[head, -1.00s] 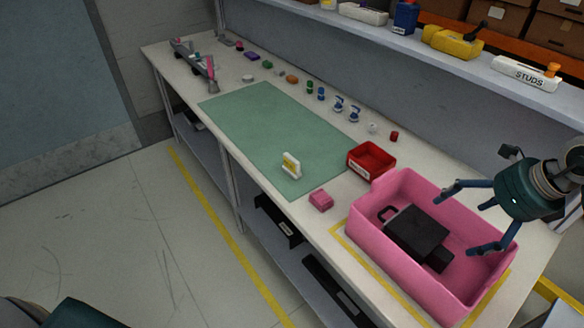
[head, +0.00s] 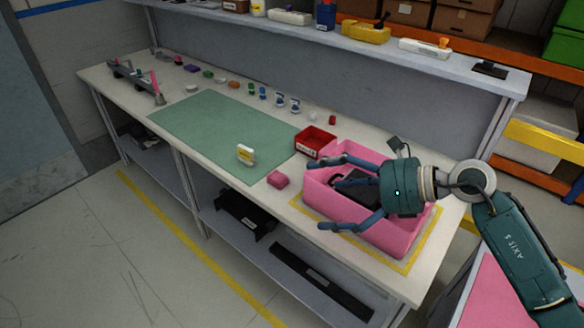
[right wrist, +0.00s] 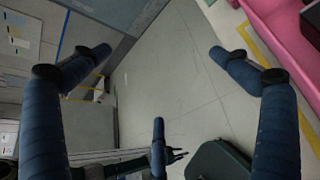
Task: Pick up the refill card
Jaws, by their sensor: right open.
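The small white and yellow card (head: 246,155), which looks like the refill card, stands upright on the front right part of the green mat (head: 205,125). My right gripper (head: 333,190) is open and empty. In the head view it appears in front of the pink bin, to the right of the card and apart from it. In the right wrist view its blue fingers (right wrist: 158,100) are spread with floor showing between them; the card is not seen there. A small dark fingered shape in that view may be my left gripper (right wrist: 178,156); its state is unclear.
A pink bin (head: 395,248) with a black object inside sits on the bench's right end. A red tray (head: 315,141) and small pink block (head: 278,180) lie between bin and mat. Small parts line the back under a shelf (head: 365,50). Most of the mat is clear.

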